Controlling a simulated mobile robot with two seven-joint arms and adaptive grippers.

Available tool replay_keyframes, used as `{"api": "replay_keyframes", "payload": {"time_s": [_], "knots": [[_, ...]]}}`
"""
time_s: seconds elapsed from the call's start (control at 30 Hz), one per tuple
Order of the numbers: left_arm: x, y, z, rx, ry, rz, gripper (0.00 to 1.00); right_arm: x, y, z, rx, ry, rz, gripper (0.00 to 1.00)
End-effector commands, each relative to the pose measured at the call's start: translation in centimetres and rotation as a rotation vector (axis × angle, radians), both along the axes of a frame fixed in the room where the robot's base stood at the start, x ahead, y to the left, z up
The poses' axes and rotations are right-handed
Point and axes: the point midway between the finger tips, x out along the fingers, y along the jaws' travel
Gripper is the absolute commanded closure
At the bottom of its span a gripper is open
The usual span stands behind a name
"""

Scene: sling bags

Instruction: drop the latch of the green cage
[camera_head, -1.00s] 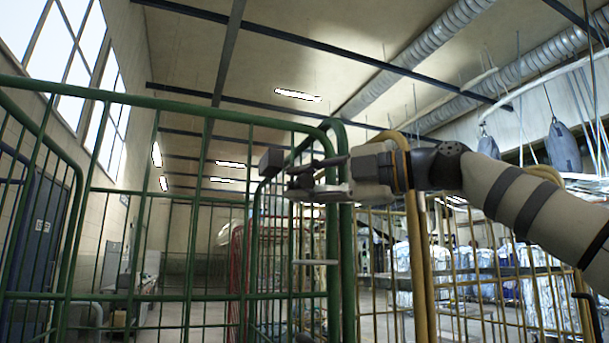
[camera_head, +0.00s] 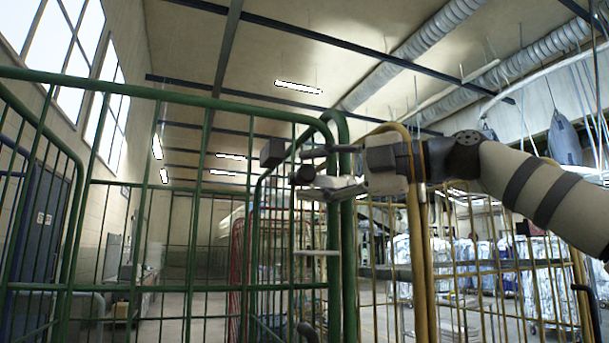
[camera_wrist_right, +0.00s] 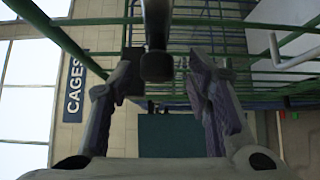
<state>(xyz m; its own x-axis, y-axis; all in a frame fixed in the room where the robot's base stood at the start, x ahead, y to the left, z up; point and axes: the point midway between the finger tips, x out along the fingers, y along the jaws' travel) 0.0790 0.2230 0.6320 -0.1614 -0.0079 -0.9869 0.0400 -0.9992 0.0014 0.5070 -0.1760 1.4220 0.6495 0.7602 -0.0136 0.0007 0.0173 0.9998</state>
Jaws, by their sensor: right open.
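The green cage (camera_head: 160,95) fills the left and middle of the head view, with a rounded corner near the centre. My right gripper (camera_head: 303,168) reaches in from the right, its fingers level, beside the top of that corner. A dark block (camera_head: 272,152) and a dark round end (camera_head: 303,175) show at its fingertips; they appear to belong to the latch. In the wrist view a dark rod with a thick end (camera_wrist_right: 157,62) lies between the open fingers of my right gripper (camera_wrist_right: 160,82). I cannot tell whether it touches them. My left gripper is out of view.
A yellow cage (camera_head: 480,270) stands close on the right, its post beside my right wrist. A red cage (camera_head: 237,265) stands behind the green bars. A pale bar (camera_head: 317,252) sticks out below the gripper. Wrapped bundles (camera_head: 540,265) stand at the back right.

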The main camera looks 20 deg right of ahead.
Motion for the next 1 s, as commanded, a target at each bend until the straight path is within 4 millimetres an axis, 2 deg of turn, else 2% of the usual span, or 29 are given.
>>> {"api": "replay_keyframes", "payload": {"time_s": [0.03,0.2,0.4,1.0], "knots": [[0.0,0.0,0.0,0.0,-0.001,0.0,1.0,-1.0,-1.3,0.2,0.003,-0.004,-0.003,0.55],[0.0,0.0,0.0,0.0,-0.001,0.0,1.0,-4.0,-4.8,0.2,0.003,-0.004,-0.003,0.55],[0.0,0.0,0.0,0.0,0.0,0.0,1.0,-6.1,-7.2,0.2,0.002,-0.001,-0.002,0.55],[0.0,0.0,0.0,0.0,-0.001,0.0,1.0,-6.4,-7.6,0.2,0.002,-0.001,-0.002,0.55]]}}
